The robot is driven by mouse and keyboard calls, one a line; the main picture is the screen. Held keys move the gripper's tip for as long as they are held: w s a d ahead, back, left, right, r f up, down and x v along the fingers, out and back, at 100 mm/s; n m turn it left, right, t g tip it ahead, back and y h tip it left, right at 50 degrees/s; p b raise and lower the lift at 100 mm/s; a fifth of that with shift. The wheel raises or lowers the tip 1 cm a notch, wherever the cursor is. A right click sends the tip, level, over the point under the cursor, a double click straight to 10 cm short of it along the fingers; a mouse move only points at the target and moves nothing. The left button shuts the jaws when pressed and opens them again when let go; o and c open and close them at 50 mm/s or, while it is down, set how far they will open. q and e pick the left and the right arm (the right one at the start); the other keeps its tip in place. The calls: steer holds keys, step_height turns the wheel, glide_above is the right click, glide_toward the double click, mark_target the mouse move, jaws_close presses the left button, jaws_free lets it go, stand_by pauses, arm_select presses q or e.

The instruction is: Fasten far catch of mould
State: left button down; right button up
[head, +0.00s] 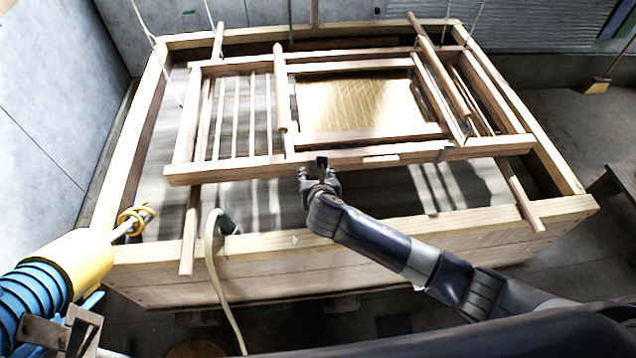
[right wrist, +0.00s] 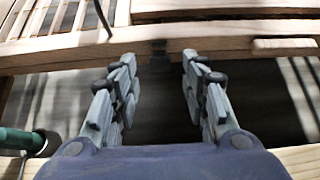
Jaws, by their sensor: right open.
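The mould (head: 355,105) is a wooden frame with a yellowish screen, lying in a larger slatted wooden framework over a vat. A small dark catch (head: 321,163) sits on the framework's near rail. It also shows in the right wrist view (right wrist: 158,57), between and just beyond my fingertips.
The vat's wooden rim (head: 380,232) runs below the framework. Hanging cords (head: 143,20) come down at the corners. A pale hose (head: 212,260) crosses the near rim. A yellow and blue ribbed thing (head: 75,262) stands at the left. A pale wooden piece (head: 380,158) lies along the near rail.

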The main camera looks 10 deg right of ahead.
steer(key=shift+v, duration=2.95)
